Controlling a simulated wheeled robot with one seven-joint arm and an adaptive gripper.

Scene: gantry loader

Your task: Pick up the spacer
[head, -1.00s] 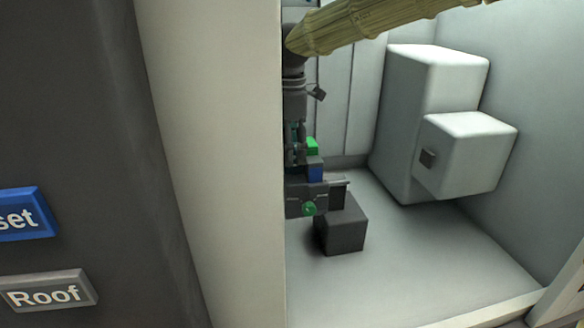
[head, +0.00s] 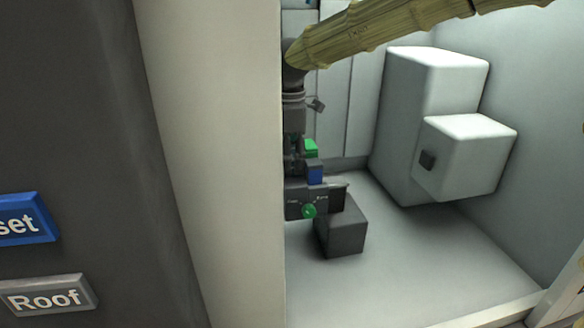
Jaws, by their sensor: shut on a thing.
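My gripper (head: 330,197) is inside the pale enclosure, partly hidden by the cream wall edge on the left. It points right, just above and behind the top of a dark grey block (head: 343,236) on the floor. The jaws are shut on a small dark piece, which I take to be the spacer (head: 339,198). It is small and mostly covered by the jaws, so its shape is unclear. I cannot tell whether it touches the grey block.
A large white rounded housing (head: 420,90) with a smaller white box (head: 475,150) stands to the right. The cream wall (head: 215,150) closes off the left. The enclosure floor (head: 440,265) is bare at front right. Blue (head: 25,220) and grey (head: 48,296) buttons sit on a dark panel.

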